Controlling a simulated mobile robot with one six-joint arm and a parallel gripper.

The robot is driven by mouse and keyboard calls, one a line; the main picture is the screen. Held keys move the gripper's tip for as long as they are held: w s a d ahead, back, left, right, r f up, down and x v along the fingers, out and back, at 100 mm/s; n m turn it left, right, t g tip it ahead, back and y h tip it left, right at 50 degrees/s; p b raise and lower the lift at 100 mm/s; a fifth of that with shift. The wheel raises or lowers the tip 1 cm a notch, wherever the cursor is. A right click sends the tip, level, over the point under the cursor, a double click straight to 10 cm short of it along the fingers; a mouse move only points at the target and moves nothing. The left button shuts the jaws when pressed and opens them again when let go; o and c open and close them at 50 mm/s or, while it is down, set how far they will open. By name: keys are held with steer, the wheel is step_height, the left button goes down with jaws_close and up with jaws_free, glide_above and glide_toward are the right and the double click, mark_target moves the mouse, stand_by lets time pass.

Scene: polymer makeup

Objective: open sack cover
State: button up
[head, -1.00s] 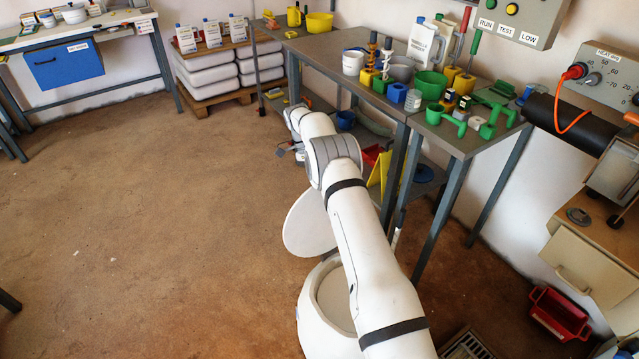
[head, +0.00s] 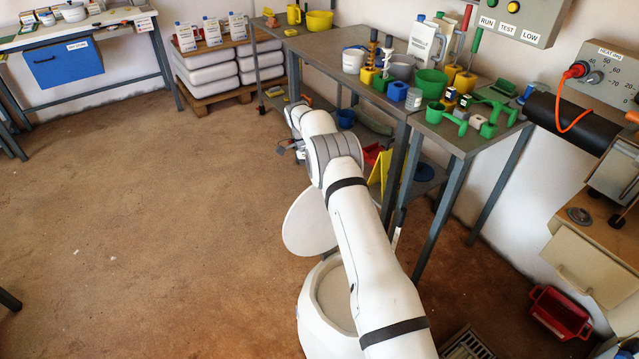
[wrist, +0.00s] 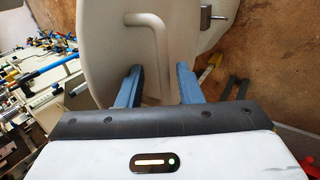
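The sack cover (head: 305,224) is a white round lid. It stands tilted up at the far edge of a white round container (head: 311,318), below my arm in the head view. In the wrist view the lid (wrist: 105,60) fills the upper middle and carries a bent white handle (wrist: 159,55). My gripper (wrist: 158,72) has its two blue fingers apart, one on each side of the handle's lower part, with gaps visible. I cannot tell how deep the handle lies between them. In the head view the fingertips cannot be made out clearly.
A grey workbench (head: 320,48) crowded with cups and tools stands to the right of my arm. White stacked sacks on a pallet (head: 211,101) are at the back. A red bin (head: 560,312) sits at lower right. The brown floor on the left is clear.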

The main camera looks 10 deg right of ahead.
step_height(320, 180, up, 9)
stand_by(0.3)
steer(key=s+d+r+n+t+y+p, duration=0.1)
steer(key=s+r+n+t+p, duration=0.15)
steer(key=s+r, duration=0.6)
steer(key=s+r+n+t+p, duration=0.15)
steer(key=s+r+n, duration=0.35)
steer(key=r, duration=0.6)
steer(key=s+n+t+y+p, duration=0.1)
steer(key=s+n+t, duration=0.4)
steer(key=s, duration=2.1)
steer(key=shift+f+n+y+p, duration=0.15)
steer(key=shift+n+y+p, duration=0.15)
steer(key=shift+n, duration=0.25)
steer(key=shift+a, duration=0.1)
